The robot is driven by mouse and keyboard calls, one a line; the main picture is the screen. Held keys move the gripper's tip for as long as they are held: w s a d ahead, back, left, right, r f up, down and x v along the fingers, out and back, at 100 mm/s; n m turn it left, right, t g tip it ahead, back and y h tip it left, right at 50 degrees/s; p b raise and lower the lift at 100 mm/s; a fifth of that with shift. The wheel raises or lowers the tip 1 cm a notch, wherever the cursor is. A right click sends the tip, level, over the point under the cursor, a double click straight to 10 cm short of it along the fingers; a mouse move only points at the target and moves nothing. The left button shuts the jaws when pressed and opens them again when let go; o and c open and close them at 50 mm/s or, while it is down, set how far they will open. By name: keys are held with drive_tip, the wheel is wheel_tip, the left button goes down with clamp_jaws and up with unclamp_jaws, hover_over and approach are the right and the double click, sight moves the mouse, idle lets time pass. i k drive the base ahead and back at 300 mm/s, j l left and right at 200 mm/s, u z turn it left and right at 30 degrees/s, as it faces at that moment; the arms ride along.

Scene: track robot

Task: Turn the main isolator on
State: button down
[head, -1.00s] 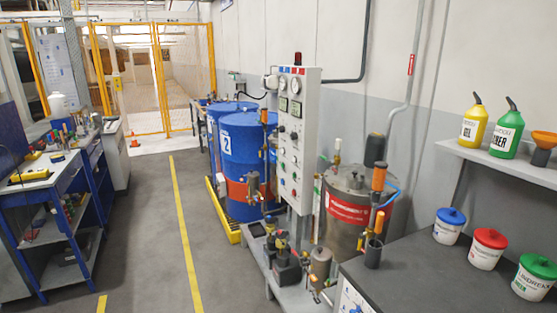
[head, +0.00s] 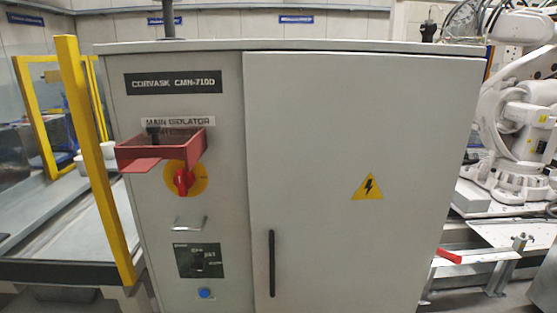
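The main isolator (head: 182,181) is a red rotary knob on a yellow disc, on the left panel of a grey cabinet. Its handle looks roughly upright; the position marks are too small to read. A red open box-like guard (head: 140,165) juts out just above it and overlaps the top of the disc. A small black part (head: 153,133) stands up inside the guard. My gripper is not in view.
The grey cabinet door (head: 340,150) has a black handle (head: 271,262) and a yellow warning triangle (head: 367,187). Below the isolator are a metal handle (head: 189,222), a dark panel (head: 199,261) and a blue button (head: 205,293). A yellow post (head: 95,160) stands left; a white robot arm (head: 520,120) stands right.

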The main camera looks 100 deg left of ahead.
sight(183, 180)
drive_tip(key=u, duration=2.7)
